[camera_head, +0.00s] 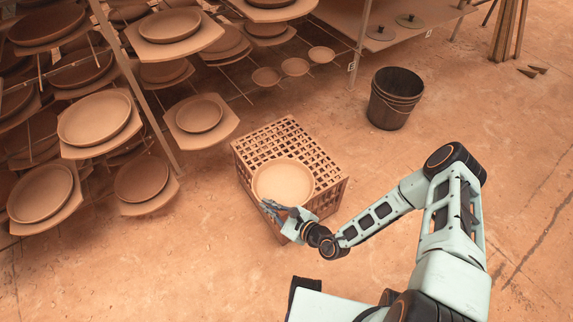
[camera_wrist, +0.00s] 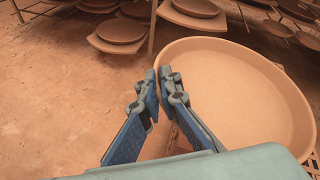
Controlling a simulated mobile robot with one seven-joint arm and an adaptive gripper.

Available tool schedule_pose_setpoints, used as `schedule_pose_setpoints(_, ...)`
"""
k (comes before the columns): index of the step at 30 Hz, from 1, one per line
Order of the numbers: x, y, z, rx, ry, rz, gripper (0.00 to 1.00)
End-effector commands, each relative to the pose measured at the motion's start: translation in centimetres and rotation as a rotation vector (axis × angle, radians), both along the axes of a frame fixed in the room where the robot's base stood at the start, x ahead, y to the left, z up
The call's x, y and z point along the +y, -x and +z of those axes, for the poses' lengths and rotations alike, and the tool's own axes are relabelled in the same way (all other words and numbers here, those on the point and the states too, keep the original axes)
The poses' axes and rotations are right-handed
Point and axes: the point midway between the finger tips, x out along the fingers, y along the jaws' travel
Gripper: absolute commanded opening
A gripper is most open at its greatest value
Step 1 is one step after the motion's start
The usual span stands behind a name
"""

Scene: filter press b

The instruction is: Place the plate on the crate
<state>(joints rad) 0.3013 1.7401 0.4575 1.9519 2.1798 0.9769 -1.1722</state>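The plate (camera_head: 283,178) is a round, shallow, tan clay dish. It lies level over the near part of the crate's top; I cannot tell whether it rests on it or hangs just above. The crate (camera_head: 270,142) is a brown lattice box on the floor. My gripper (camera_head: 272,207) is at the plate's near rim, its fingers close together. In the wrist view, my gripper (camera_wrist: 160,76) has its fingertips on either side of the rim of the plate (camera_wrist: 245,95), which fills the right side. A little of the crate (camera_wrist: 181,142) shows below the plate.
Racks with many clay plates (camera_head: 94,118) stand left and behind. A dark bucket (camera_head: 395,97) stands on the floor right of the crate. A low shelf (camera_head: 425,38) with dark lids is at the back. The floor to the right and front left is clear.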

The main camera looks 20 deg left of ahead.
Motion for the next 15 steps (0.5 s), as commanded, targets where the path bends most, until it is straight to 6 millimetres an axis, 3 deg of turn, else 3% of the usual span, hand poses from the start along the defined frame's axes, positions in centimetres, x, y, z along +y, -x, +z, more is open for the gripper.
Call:
schedule_pose_setpoints(5, 0.3, -1.8, -1.4, -0.009, -0.001, -0.003, 0.00)
schedule_pose_setpoints(15, 0.1, -9.6, -5.6, -0.008, -0.002, -0.002, 0.00)
